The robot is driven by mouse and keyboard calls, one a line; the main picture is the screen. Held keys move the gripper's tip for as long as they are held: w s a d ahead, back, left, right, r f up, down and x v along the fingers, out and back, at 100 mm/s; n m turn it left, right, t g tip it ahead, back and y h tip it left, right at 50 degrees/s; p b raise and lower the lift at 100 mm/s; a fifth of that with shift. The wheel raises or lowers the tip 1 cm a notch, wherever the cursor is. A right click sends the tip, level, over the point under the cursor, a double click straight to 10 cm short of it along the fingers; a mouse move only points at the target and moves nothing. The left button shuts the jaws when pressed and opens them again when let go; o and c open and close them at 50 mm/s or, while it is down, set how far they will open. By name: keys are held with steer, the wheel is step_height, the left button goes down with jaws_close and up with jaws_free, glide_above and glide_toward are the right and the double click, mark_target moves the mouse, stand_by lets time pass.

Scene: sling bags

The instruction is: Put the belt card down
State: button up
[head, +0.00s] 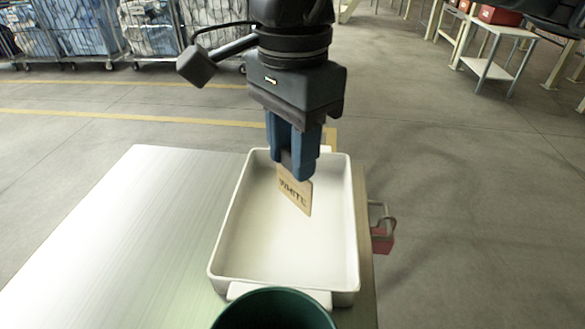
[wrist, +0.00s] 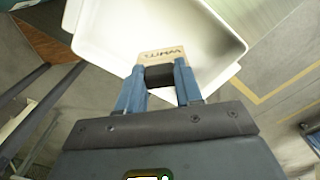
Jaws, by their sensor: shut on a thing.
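The belt card (head: 294,192) is a small tan card with the dark word "WHITE" on it. My gripper (head: 293,170) is shut on its upper end and points down. The card hangs tilted over the white tray (head: 236,240), inside its outline in the head view. I cannot tell whether its lower corner touches the tray floor. In the wrist view the card (wrist: 160,55) sticks out beyond the blue fingers of my gripper (wrist: 160,75), with the white tray (wrist: 100,30) behind it.
The tray stands on a pale metal table (head: 110,240), clear to the left. A dark green round container (head: 273,310) stands at the tray's near end. A red thing (head: 382,240) is at the table's right edge. Wheeled cages (head: 80,30) stand far back left.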

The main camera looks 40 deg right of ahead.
steer(key=shift+f, duration=1.85)
steer(key=shift+f, duration=0.15)
steer(key=o, duration=1.1)
step_height(320, 180, up, 12)
steer(key=shift+r, duration=0.2)
